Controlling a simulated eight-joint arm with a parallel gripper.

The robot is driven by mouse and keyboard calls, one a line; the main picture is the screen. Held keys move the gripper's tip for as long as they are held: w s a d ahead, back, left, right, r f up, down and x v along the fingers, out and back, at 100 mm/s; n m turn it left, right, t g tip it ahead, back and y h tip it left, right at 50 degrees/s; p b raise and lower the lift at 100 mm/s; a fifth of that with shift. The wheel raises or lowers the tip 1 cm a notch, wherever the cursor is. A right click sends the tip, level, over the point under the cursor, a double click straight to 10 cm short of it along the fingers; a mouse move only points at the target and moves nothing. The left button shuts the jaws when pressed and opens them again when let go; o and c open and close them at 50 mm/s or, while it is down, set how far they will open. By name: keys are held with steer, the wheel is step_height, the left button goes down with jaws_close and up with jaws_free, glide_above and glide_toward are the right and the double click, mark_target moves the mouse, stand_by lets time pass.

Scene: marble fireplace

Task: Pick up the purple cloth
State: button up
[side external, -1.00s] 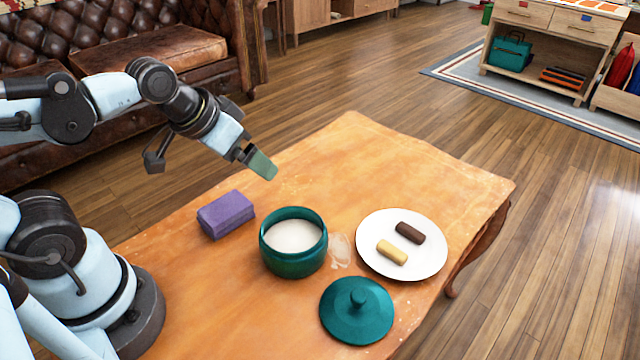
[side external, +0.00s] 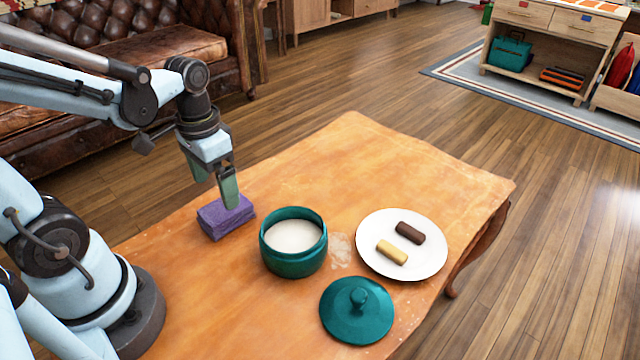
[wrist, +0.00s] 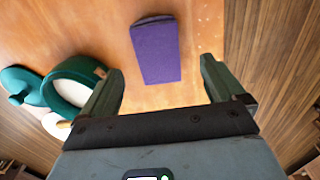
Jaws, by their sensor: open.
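The purple cloth (side external: 226,219) is a folded block lying on the wooden table, left of the teal pot. In the wrist view the cloth (wrist: 156,52) lies ahead of my gripper (wrist: 160,78), its near end roughly between the lines of the two fingers. In the side external view my gripper (side external: 229,205) points down at the cloth, with its fingertips over or just in front of the cloth's top. I cannot tell whether they touch it. The fingers are spread apart and nothing is held between them.
The open teal pot (side external: 292,264) with white contents stands right of the cloth. Its lid (side external: 357,312) lies in front. A white plate (side external: 372,262) holds a dark bar (side external: 410,233) and a yellow bar (side external: 391,252). A whitish patch (side external: 341,250) is beside the pot. The table's far part is clear.

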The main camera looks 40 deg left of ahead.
mark_target(226, 215)
steer(key=shift+f, duration=1)
steer(key=shift+w+d+f, duration=0.1)
steer(key=shift+w+f, duration=0.15)
steer(key=shift+f, duration=0.5)
steer(key=shift+w+d+f, duration=0.1)
steer(key=shift+w+f, duration=0.1)
steer(key=shift+f, duration=1.65)
steer(key=c, duration=1)
steer(key=shift+c, duration=0.2)
steer(key=shift+r, duration=0.15)
